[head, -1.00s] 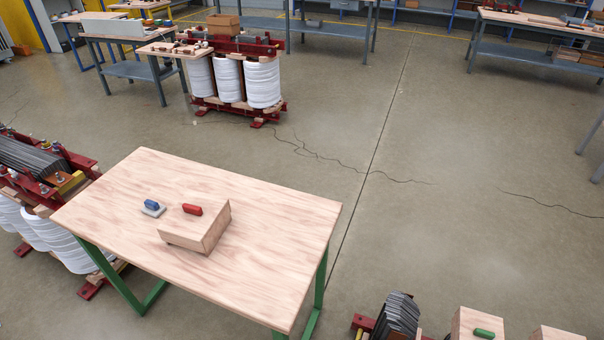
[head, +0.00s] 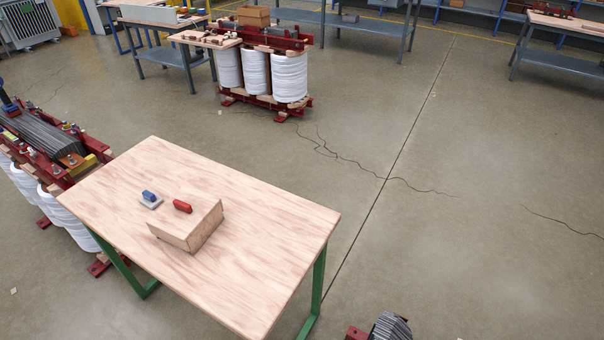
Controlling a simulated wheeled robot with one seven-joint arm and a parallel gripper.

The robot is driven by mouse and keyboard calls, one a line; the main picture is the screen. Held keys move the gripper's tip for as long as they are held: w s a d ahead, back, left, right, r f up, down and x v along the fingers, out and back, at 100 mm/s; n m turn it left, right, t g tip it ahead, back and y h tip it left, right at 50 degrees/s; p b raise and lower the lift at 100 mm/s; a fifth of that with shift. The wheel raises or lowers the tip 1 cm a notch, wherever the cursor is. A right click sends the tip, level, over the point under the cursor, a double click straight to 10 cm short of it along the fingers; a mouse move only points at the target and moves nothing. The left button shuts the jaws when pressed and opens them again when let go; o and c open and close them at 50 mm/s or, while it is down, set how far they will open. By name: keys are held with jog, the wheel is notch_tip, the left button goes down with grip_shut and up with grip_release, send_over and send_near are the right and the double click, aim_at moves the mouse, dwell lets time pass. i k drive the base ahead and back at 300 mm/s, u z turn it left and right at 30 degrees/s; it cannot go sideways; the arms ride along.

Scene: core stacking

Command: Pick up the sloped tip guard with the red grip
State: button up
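The sloped tip guard (head: 187,227) is a pale wooden, box-like piece with a slanted side, resting on the wooden table. Its red grip (head: 183,206) stands on its top near the back left. A smaller piece with a blue grip (head: 148,196) on a light grey base (head: 151,203) lies just behind and left of it, close beside it. Whether the two touch is hard to tell. My gripper is not in view.
The wooden table (head: 270,240) has green legs and a bare top right of the guard. Coil units with red frames stand at left (head: 52,160) and behind (head: 262,75). A dark stacked part (head: 390,327) shows at the bottom edge. Open floor (head: 450,230) lies right.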

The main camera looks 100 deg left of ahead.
aim_at(187, 218)
jog(key=i, duration=0.5)
jog(key=u, duration=4.3)
jog(key=i, duration=0.5)
jog(key=u, duration=0.05)
jog(key=k, duration=1)
jog(key=u, duration=1)
jog(key=i, duration=0.95)
